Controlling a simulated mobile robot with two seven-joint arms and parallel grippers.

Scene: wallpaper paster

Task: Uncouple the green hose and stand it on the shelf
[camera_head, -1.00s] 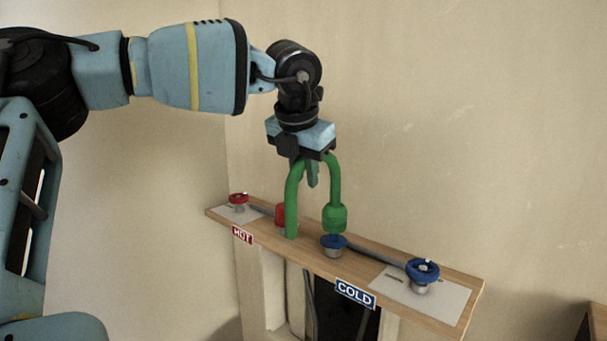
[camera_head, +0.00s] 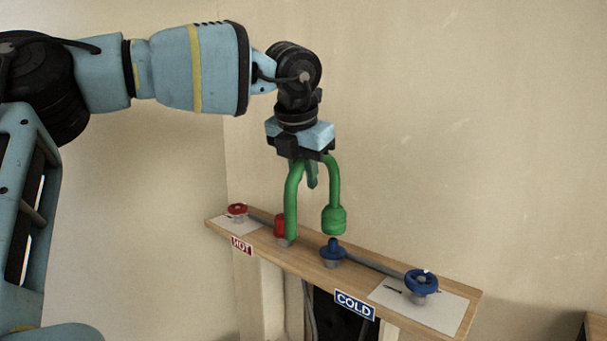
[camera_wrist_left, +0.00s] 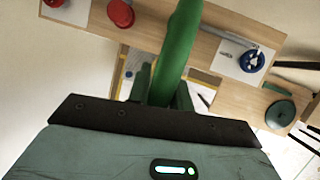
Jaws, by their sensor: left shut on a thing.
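The green hose (camera_head: 293,200) is an upside-down U with a thicker collar at its right end. My left gripper (camera_head: 310,165) is shut on the top of its bend, and the hose hangs upright over the wooden shelf (camera_head: 434,318). The collar end hangs just above the blue fitting (camera_head: 332,250), with a small gap. The left end hangs beside the red fitting (camera_head: 280,226) and partly hides it; I cannot tell its height over the shelf. In the left wrist view the hose (camera_wrist_left: 178,50) runs up from the jaws. My right gripper is not in view.
A red valve wheel (camera_head: 237,209) and HOT label (camera_head: 242,246) are at the shelf's left. A blue valve wheel (camera_head: 422,281) and COLD label (camera_head: 355,304) are toward the right. The wall stands close behind. Another wooden surface (camera_head: 597,322) shows at the lower right.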

